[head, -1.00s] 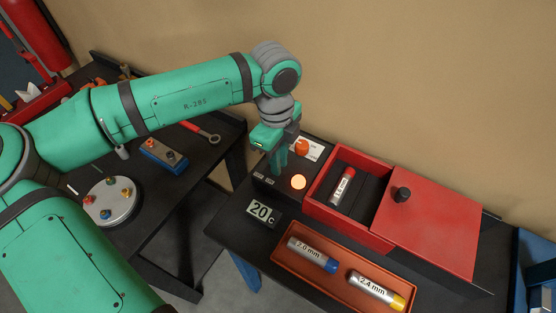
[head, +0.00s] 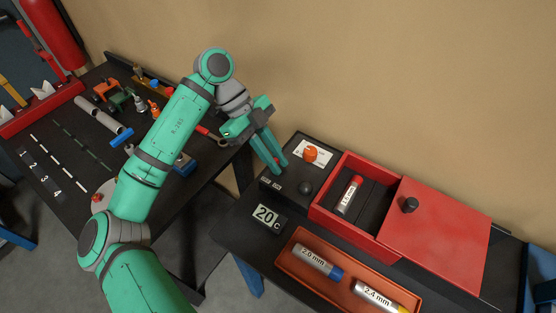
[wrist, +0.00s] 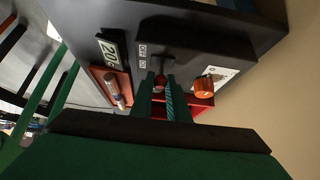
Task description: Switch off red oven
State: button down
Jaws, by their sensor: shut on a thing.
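The red oven (head: 330,217) is an open red box with its red lid (head: 445,230) slid to the right. Its black control panel (head: 318,143) has an orange knob (head: 311,154) and a round lamp (head: 305,187), which is dark. My gripper (head: 279,169) reaches down to the left side of the panel. In the wrist view, my gripper (wrist: 160,88) is shut on the small dark switch (wrist: 168,58) beside the OFF and ON labels (wrist: 142,55). My fingers partly hide the switch. The display (head: 265,216) reads 20 C.
A cylinder with a red cap (head: 350,195) lies inside the oven. An orange tray (head: 290,262) in front holds cylinders marked 2.0 mm (head: 318,261) and 2.4 mm (head: 378,295). A second black table (head: 70,150) with tools stands left, across a gap.

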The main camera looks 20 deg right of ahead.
jog(key=shift+w+a+f+g+h, duration=0.15)
jog(key=shift+w+a+g+h, duration=0.1)
jog(key=shift+g+h, duration=0.3)
jog(key=c, duration=1.7)
grip_release()
jog(key=v, duration=1.1)
jog(key=shift+d, duration=0.1)
